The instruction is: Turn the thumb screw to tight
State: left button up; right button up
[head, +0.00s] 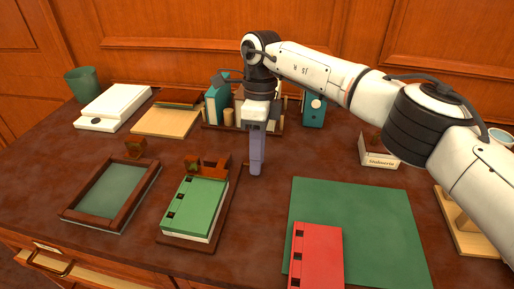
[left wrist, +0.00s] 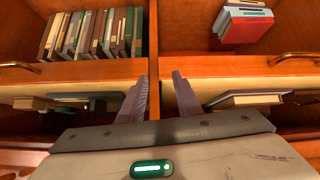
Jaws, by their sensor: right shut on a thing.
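My right gripper (head: 255,172) points straight down over the desk, just right of the wooden board (head: 232,200) that bears a green book (head: 196,205). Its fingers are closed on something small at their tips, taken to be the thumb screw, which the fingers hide. A brown wooden block piece (head: 208,166) stands at the back of the green book, left of the fingers. My left gripper (left wrist: 160,77) shows only in the left wrist view.
A red book (head: 317,255) lies on a green mat (head: 365,215) at front right. A wooden-framed tray (head: 85,217) is at left. Books and a teal box (head: 314,110) stand behind the gripper. A small labelled box (head: 378,152) is at right. Books fill open compartments (left wrist: 95,35) near my left gripper.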

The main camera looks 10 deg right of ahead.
pick_arm(q)
jog(key=shift+s+a+f, duration=0.1)
jog(key=shift+s+f, duration=0.1)
pick_arm(e)
jog(key=o, duration=0.8)
jog(key=shift+c, duration=0.2)
pick_arm(q)
jog(key=shift+s, duration=0.1)
